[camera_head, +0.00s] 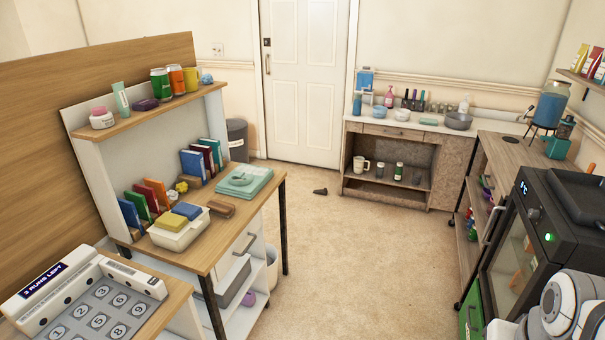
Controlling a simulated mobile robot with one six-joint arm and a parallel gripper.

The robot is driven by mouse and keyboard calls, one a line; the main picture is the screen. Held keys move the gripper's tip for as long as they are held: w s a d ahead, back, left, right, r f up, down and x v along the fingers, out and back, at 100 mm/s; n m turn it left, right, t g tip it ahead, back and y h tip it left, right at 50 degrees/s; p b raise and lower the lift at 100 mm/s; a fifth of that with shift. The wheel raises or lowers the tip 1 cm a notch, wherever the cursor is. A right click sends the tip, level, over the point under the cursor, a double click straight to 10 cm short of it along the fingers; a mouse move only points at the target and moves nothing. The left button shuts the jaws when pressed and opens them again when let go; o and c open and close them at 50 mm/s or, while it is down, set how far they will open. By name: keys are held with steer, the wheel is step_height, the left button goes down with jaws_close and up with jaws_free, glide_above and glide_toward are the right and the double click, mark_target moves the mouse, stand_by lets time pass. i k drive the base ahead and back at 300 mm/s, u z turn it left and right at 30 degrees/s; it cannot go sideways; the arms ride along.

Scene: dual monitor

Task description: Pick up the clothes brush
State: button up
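A small brown wooden block-like thing with rounded ends (221,208) lies on the wooden desk (243,220) at the left, and it looks like the clothes brush. It lies between a white bin with yellow and blue sponge-like blocks (178,235) and a teal stack (244,181). Its underside is hidden. White links of my arm show at the bottom right corner, far from the desk. My gripper is not in view.
A shelf with cans and a mug (160,85) hangs over the desk's back, with books (149,195) below. A small dark object (320,191) lies on the floor. The floor (340,260) is mostly clear. A black oven-like appliance (535,235) stands right.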

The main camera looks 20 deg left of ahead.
mark_target(222, 209)
steer(key=u, duration=0.25)
steer(key=i, duration=1.6)
steer(key=u, duration=1.2)
steer(key=i, duration=1.3)
steer(key=u, duration=1)
steer(key=i, duration=0.4)
steer(key=u, duration=0.2)
